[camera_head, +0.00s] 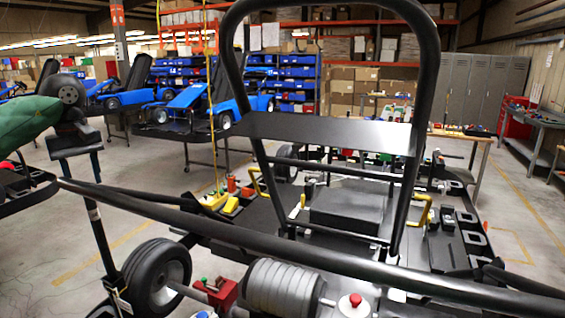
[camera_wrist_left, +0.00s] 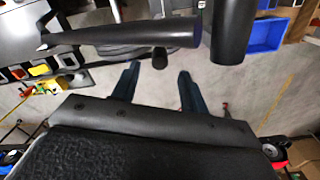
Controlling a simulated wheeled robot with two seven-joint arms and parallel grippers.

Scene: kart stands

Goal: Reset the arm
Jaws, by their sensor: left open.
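My left gripper (camera_wrist_left: 156,70) is in the left wrist view, with its two dark fingers apart and nothing between them. Just beyond the fingertips is the round end of a short black tube (camera_wrist_left: 160,58), apart from the fingers as far as I can tell. A thicker black bar (camera_wrist_left: 120,40) lies beyond and to the left, and another black tube (camera_wrist_left: 232,30) stands to the right. My right gripper is not in view.
A black kart frame (camera_head: 428,80) on its stand fills the middle of the head view, with a long bar (camera_head: 300,258) across the front. A wheel (camera_head: 157,275) is at front left. Blue karts (camera_head: 195,95) stand behind. Grey floor (camera_head: 100,235) is open at left.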

